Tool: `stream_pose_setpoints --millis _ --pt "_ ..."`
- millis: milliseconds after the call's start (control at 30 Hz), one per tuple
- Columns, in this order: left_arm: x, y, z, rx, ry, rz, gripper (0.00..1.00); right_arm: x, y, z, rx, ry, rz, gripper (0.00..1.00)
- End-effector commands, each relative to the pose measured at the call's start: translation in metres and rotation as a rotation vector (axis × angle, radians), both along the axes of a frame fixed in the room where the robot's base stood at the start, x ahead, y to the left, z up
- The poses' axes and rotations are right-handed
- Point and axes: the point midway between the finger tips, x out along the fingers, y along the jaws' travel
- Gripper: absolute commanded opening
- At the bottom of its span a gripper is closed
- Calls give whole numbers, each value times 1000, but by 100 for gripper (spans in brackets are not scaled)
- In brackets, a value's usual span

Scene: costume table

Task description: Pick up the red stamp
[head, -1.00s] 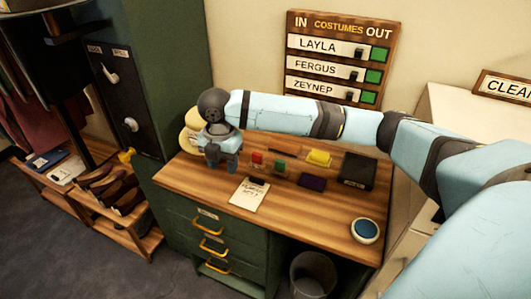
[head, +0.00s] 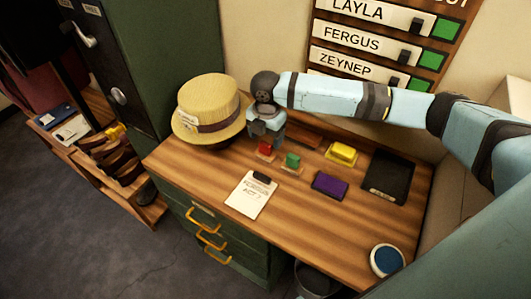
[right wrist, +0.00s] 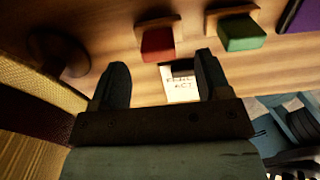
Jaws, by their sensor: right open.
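The red stamp (head: 265,149) stands near the back of the wooden desk, left of the green stamp (head: 292,160). My right gripper (head: 264,138) is just behind and above it, beside the straw hat. The right wrist view shows the red stamp (right wrist: 157,44) beyond the open fingers of my right gripper (right wrist: 162,72), roughly between them in the picture but not between the tips. The jaws are empty. My left gripper is not in view.
The straw hat (head: 210,108) is close on the left. A clipboard (head: 251,194), purple block (head: 330,185), yellow block (head: 341,154), black tray (head: 386,178) and blue round pad (head: 386,260) lie on the desk (head: 320,228). The front middle is clear.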

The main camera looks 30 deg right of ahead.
Motion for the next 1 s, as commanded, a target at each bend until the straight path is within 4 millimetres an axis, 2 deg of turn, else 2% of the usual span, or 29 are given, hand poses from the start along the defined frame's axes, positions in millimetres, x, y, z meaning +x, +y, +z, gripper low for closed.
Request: stream_pose_setpoints --millis 200,467,567,700,733,1000 --pt "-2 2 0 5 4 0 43 1 1 -34 -1 3 -2 70" --pt "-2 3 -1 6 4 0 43 1 1 -40 -1 0 0 70" --pt "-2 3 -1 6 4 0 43 1 1 -40 -1 0 0 52" --pt "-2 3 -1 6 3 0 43 1 1 -40 -1 0 0 20" --pt "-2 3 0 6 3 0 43 1 1 -40 -1 0 0 16" --pt "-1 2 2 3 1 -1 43 1 1 -39 -1 0 -1 16"
